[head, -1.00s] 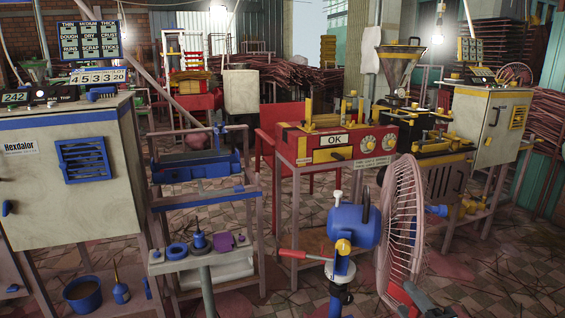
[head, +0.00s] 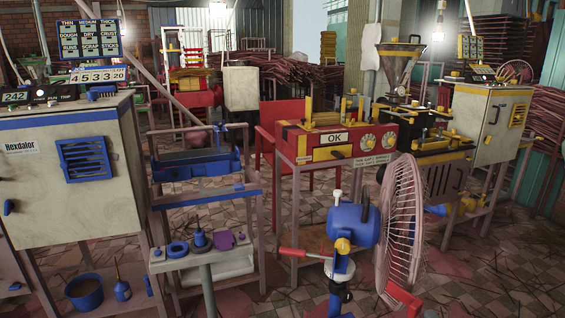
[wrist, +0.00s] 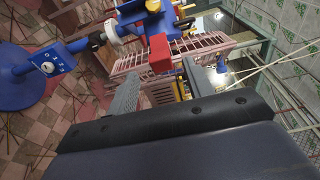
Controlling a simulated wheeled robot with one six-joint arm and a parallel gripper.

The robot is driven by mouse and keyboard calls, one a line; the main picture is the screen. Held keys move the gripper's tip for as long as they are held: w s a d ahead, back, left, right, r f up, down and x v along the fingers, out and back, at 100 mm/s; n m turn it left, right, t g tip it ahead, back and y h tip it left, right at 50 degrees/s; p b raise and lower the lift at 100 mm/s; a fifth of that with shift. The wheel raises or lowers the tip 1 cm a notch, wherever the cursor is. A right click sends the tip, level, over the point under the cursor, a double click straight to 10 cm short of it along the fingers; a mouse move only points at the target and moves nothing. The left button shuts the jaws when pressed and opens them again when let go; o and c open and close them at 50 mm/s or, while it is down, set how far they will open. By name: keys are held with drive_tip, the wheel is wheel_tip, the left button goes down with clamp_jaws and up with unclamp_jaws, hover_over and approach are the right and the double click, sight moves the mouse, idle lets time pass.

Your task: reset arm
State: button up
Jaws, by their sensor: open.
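My gripper (wrist: 160,92) shows in the wrist view as two grey fingers set apart, with its dark body filling the bottom of the picture. The fingers are open and I see nothing held between them. Beyond them are the pink slatted guard of a fan and a red block (wrist: 160,54); the gap to these is hard to judge. In the head view my gripper is not visible. The fan (head: 403,225) stands at the front right there, with a blue motor (head: 353,225) and a red piece (head: 403,301) below its guard.
A red machine marked OK (head: 335,139) stands behind the fan. A grey cabinet (head: 70,185) is at left, beside a small stand (head: 205,254) with blue and purple parts. The fan's blue base (wrist: 20,78) shows in the wrist view.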

sight(413, 297)
drive_tip(key=shift+w+a+b, duration=0.2)
drive_tip(key=shift+w+a, duration=0.05)
drive_tip(key=shift+w, duration=1)
drive_tip(key=shift+w+a+b, duration=0.2)
drive_tip(key=shift+w+a, duration=0.1)
drive_tip(key=shift+w, duration=0.95)
drive_tip(key=shift+w+a+b, duration=0.2)
drive_tip(key=shift+w+a, duration=0.05)
drive_tip(key=shift+w, duration=1)
drive_tip(key=shift+w+d+r, duration=0.1)
drive_tip(key=shift+w, duration=0.05)
drive_tip(key=shift+w+d+n+g+y+p, duration=0.2)
drive_tip(key=shift+n+g+y+p, duration=0.15)
drive_tip(key=shift+n+y+p, duration=0.45)
drive_tip(key=shift+w+d+n+g+y+p, duration=0.1)
drive_tip(key=shift+d+n+g+y+p, duration=0.3)
drive_tip(key=shift+y, duration=0.65)
drive_tip(key=shift+w+d+n+g+y+p, duration=0.15)
drive_tip(key=shift+n+g+y+p, duration=0.1)
drive_tip(key=shift+n+y+p, duration=0.6)
drive_tip(key=shift+w+d+n+g+y+p, duration=0.1)
drive_tip(key=shift+w+n+g+y+p, duration=0.2)
drive_tip(key=shift+n+g+y, duration=0.35)
drive_tip(key=shift+w+d+n+g+y+p, duration=0.15)
drive_tip(key=shift+n+g+y+p, duration=0.3)
drive_tip(key=shift+y, duration=0.35)
drive_tip(key=shift+w+d+n+g+y+p, duration=0.1)
drive_tip(key=shift+w+n+g+y+p, duration=0.15)
drive_tip(key=shift+n+g+y, duration=0.35)
drive_tip(key=shift+y, duration=0.25)
